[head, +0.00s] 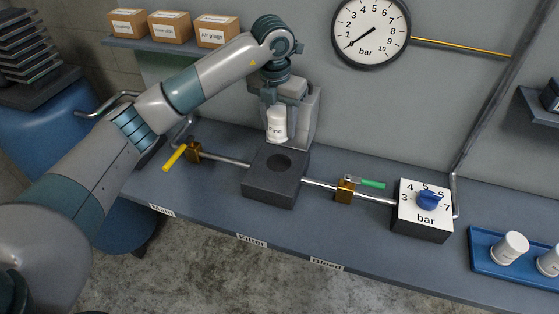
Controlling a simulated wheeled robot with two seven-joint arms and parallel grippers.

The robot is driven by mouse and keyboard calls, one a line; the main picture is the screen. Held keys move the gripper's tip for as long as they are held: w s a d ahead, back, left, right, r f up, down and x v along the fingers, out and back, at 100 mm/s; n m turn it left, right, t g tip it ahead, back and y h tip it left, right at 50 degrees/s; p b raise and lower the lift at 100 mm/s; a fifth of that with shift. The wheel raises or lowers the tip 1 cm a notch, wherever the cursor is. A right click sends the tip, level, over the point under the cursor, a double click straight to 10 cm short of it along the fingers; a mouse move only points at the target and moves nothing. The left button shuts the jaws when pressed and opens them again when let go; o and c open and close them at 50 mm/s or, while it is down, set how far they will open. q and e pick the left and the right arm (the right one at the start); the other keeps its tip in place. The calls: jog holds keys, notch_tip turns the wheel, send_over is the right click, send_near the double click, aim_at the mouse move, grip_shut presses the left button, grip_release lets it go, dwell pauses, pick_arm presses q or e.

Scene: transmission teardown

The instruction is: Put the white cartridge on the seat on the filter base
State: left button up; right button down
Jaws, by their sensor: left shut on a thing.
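My left gripper (276,104) points down and is shut on the white cartridge (276,126), which has lettering that seems to read "Fine". It holds the cartridge upright, above and toward the back of the filter base. The filter base (271,188) is a dark block on the bench with a round dark seat (279,163) in its top. The seat looks empty. The cartridge appears apart from the base, though the exact gap cannot be told from this angle. My right gripper is not in view.
A yellow-handled valve (193,152) and a green-handled valve (346,189) sit on the pipe beside the base. A regulator box (422,220) with a blue knob stands right. A blue tray (483,257) holds white cartridges. A gauge (371,31) hangs on the wall.

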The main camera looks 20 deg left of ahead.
pick_arm(q)
notch_tip(320, 180, down, 6)
jog(key=p, duration=0.2)
jog(key=shift+r+p, duration=0.15)
jog(key=shift+p, duration=0.15)
jog(key=shift+w+f, duration=0.15)
jog(key=shift+f, duration=0.2)
notch_tip(320, 180, down, 2)
jog(key=shift+f+p, duration=0.25)
jog(key=shift+p, duration=0.45)
jog(key=shift+f, duration=0.55)
